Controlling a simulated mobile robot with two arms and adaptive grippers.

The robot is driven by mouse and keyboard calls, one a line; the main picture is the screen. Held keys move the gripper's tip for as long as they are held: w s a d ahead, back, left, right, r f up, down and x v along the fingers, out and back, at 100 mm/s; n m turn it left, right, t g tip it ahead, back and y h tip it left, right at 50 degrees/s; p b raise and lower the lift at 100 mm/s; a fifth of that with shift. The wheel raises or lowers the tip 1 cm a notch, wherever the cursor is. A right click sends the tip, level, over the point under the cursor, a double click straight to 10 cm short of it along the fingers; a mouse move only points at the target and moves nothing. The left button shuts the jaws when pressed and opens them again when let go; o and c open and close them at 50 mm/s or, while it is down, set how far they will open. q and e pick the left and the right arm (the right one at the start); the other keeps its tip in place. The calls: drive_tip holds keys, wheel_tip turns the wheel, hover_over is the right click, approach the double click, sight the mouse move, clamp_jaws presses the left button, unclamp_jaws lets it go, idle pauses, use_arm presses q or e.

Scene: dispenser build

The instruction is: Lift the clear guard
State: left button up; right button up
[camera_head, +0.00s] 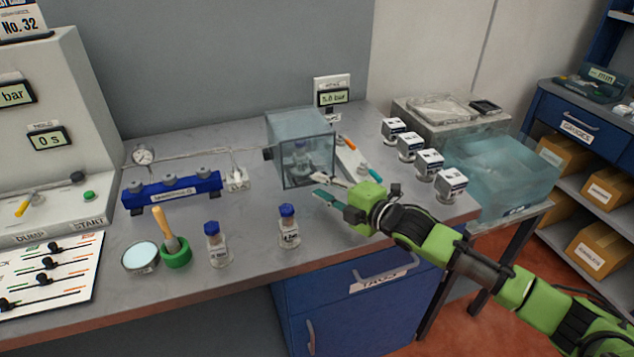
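The clear guard (301,126) is a see-through bluish box standing on the grey bench near the back wall. A bottle-like object (300,160) shows dimly inside it. My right gripper (322,187) comes in from the right, at the front right lower corner of the guard. Its two fingers are spread apart with nothing seen between them. I cannot tell whether a fingertip touches the guard. My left gripper is out of view.
Two blue-capped bottles (289,227) (215,245) and a green mortar (175,250) stand on the front of the bench. A blue manifold (172,190) is left of the guard. Several white-topped boxes (429,162) stand to the right, beside a teal clear bin (500,175).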

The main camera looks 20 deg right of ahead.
drive_tip(key=shift+x, duration=0.9)
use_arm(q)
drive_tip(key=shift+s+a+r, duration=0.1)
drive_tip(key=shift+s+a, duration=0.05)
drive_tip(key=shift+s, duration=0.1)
use_arm(e)
drive_tip(key=shift+w+a+f, duration=0.1)
drive_tip(key=shift+w+a, duration=0.05)
clamp_jaws()
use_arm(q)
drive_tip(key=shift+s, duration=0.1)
